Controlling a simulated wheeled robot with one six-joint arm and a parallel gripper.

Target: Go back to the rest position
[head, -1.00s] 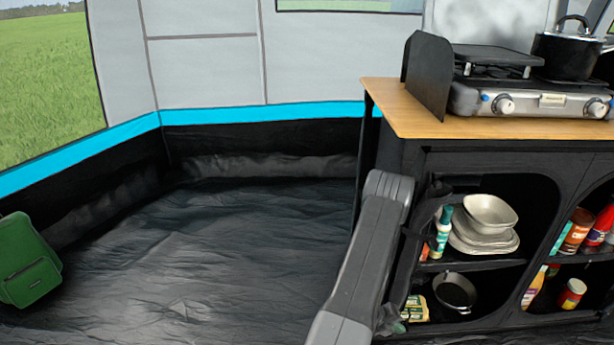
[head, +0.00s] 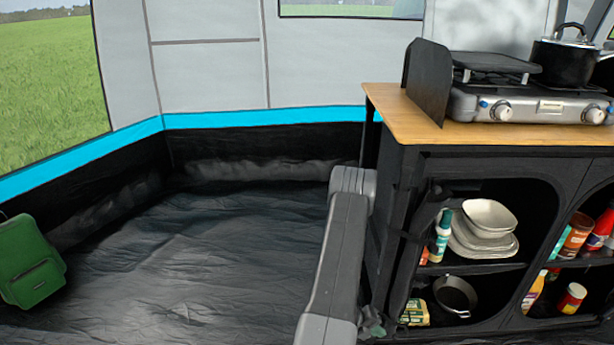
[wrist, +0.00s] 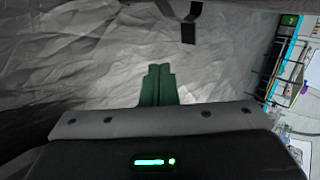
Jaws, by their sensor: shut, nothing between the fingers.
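My gripper (wrist: 157,85) shows in the wrist view as two dark green fingers side by side, shut with nothing between them. Wrinkled grey tent fabric lies behind the fingertips, and the fingers appear clear of it. In the head view my grey arm rises from the bottom edge beside the left side of the kitchen cabinet (head: 480,162). My gripper is not seen in the head view.
Dishes (head: 485,232) and several food packages fill the shelves. A green bag (head: 30,262) stands at the left. The dark floor (head: 210,260) between is clear.

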